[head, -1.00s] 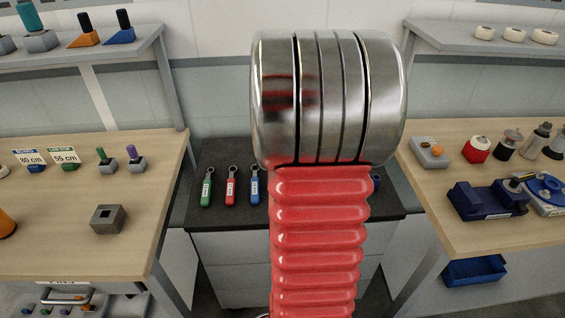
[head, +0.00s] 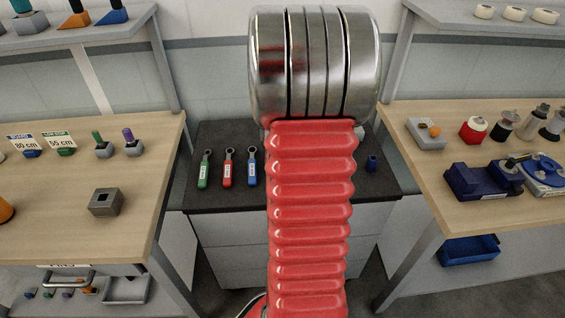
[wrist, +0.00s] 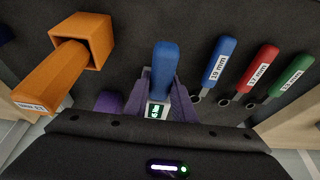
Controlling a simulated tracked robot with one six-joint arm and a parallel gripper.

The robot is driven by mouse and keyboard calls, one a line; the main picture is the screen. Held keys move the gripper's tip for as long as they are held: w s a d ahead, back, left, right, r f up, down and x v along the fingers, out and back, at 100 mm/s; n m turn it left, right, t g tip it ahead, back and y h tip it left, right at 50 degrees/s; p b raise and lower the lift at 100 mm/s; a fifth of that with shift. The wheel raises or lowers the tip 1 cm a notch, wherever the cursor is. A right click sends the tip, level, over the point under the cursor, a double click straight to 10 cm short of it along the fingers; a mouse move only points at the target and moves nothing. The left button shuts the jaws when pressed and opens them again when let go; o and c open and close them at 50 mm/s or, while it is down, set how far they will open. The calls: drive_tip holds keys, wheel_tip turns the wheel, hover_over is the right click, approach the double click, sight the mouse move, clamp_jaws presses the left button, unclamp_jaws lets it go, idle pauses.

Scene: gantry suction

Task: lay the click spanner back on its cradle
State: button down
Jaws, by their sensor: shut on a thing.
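In the wrist view my gripper (wrist: 166,100) has purple fingers closed on the click spanner (wrist: 165,68). It has a blue handle and a grey body with a small display lit green. The handle points up the picture, over the dark worktop (wrist: 195,22). I cannot tell whether the spanner touches the worktop. I cannot make out its cradle for certain; it may be hidden under the spanner and fingers. In the head view my thick red arm hides the gripper and the spanner.
Green (head: 204,172), red (head: 227,171) and blue (head: 252,171) spanners lie in a row on the dark worktop (head: 235,203). An orange tool with a square head (wrist: 88,38) lies opposite in the wrist view. A small dark-blue object (head: 372,162) stands right of my arm. Wooden benches flank both sides.

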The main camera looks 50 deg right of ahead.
drive_tip(key=shift+f, duration=1.85)
drive_tip(key=c, duration=1.5)
unclamp_jaws()
drive_tip(key=shift+r, duration=0.15)
drive_tip(key=shift+v, duration=5.9)
drive_tip(key=shift+a, duration=0.1)
